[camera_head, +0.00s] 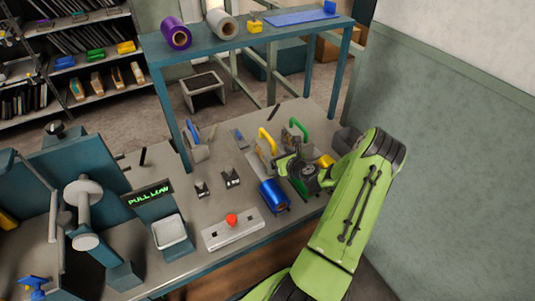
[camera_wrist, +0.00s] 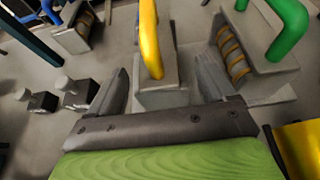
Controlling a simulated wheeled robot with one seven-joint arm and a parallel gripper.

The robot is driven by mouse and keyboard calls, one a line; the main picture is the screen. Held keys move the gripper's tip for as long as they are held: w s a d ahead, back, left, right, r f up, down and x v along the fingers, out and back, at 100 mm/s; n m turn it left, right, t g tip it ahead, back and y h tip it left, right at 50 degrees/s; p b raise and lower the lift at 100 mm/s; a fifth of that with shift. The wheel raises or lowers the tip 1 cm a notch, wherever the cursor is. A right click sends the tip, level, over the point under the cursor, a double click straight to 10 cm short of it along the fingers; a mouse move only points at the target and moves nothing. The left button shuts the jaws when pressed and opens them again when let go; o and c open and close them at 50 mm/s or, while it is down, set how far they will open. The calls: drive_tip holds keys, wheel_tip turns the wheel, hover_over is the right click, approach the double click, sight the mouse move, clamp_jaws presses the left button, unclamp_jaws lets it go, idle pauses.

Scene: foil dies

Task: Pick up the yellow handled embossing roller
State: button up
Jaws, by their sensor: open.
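The yellow handled embossing roller (camera_head: 268,140) stands on the workbench, its yellow handle up over a grey body. In the wrist view the yellow handle (camera_wrist: 151,42) rises between my two fingers, with the grey body below it. My gripper (camera_wrist: 163,80) is open and empty, one finger on each side of the roller in the picture; I cannot tell how far they reach down beside it. In the head view my gripper (camera_head: 284,166) is just in front of the roller and hides part of its body.
A green handled tool (camera_head: 298,127) stands close right, and a blue handled one (camera_head: 193,132) stands left. A blue foil roll (camera_head: 272,195) and a yellow roll (camera_head: 325,160) lie nearby. A red-button box (camera_head: 220,235) is at the front. A raised shelf (camera_head: 290,33) spans the back.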

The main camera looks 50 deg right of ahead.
sight(270, 148)
drive_tip(key=b+x, duration=0.1)
drive_tip(key=x, duration=0.5)
drive_tip(key=shift+w+a, duration=0.15)
drive_tip(key=shift+r, duration=0.1)
clamp_jaws()
drive_tip(key=shift+r, duration=0.15)
